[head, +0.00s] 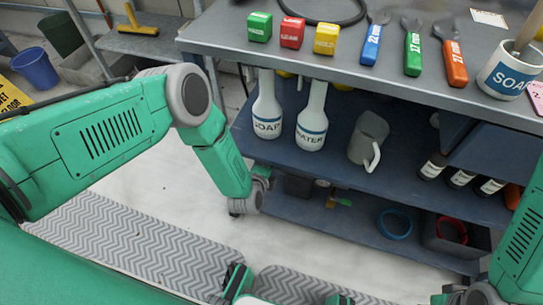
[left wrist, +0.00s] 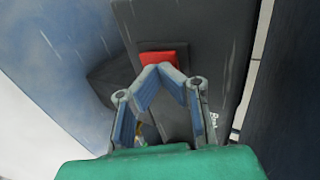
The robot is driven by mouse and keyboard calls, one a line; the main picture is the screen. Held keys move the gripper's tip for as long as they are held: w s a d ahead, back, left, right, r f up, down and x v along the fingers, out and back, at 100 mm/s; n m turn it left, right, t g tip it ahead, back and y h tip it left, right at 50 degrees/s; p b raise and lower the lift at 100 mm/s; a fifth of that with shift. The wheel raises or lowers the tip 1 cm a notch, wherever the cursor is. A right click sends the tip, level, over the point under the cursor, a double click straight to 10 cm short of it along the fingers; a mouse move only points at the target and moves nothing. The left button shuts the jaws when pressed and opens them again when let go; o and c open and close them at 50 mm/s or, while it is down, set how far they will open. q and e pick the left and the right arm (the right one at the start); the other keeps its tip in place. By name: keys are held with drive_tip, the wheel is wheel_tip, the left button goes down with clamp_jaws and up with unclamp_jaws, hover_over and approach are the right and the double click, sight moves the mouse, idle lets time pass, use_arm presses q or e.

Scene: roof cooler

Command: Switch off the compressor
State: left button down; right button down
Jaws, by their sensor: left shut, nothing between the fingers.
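In the left wrist view a dark grey housing (left wrist: 135,22) fills the upper middle, with a bright red block or switch (left wrist: 158,57) on it. Which side of the switch is pressed cannot be made out. My left gripper (left wrist: 160,70) is shut and empty, its fingertips meeting in front of the red part; I cannot tell whether they touch it. In the head view my left gripper (head: 263,174) is small at the lower shelf's left end, beside a dark box (head: 297,185), with its fingers unclear. My right arm is at the right edge, with its gripper end (head: 447,296) barely showing at the bottom.
The bench top (head: 345,60) holds coloured blocks, wrenches and a soap pot (head: 503,75). The middle shelf (head: 290,160) holds a soap bottle (head: 267,105), a water bottle (head: 312,115) and a grey mug (head: 368,135). The lower shelf (head: 330,218) holds a blue ring (head: 394,224).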

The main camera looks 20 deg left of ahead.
drive_tip(key=shift+s+r+p, duration=0.5)
drive_tip(key=shift+r+p, duration=0.05)
drive_tip(key=shift+p, duration=0.1)
idle(0.3)
